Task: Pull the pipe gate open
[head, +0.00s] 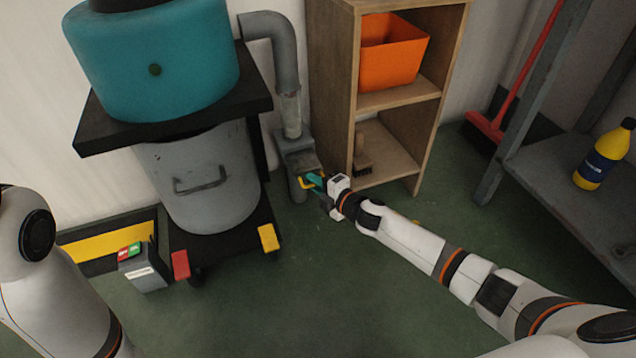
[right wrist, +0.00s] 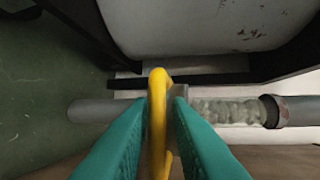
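The pipe gate (head: 297,160) is a grey metal box in the vertical pipe beside the grey drum. Its yellow handle (head: 305,184) sticks out toward my right gripper (head: 314,181), whose teal fingers reach it from the right. In the right wrist view the yellow handle (right wrist: 158,100) stands between the two teal fingers of the right gripper (right wrist: 160,105), which sit close on both sides of it. The fingers partly hide the gate plate. A clear pipe section (right wrist: 228,111) with material inside shows beside it. My left arm shows at the left edge; its gripper is out of the picture.
The grey drum (head: 200,180) under a teal tank (head: 155,60) stands left of the gate. A wooden shelf (head: 400,100) with an orange bin (head: 392,52) stands right behind my right gripper. A grey switch box (head: 145,270) is at lower left. The green floor in front is clear.

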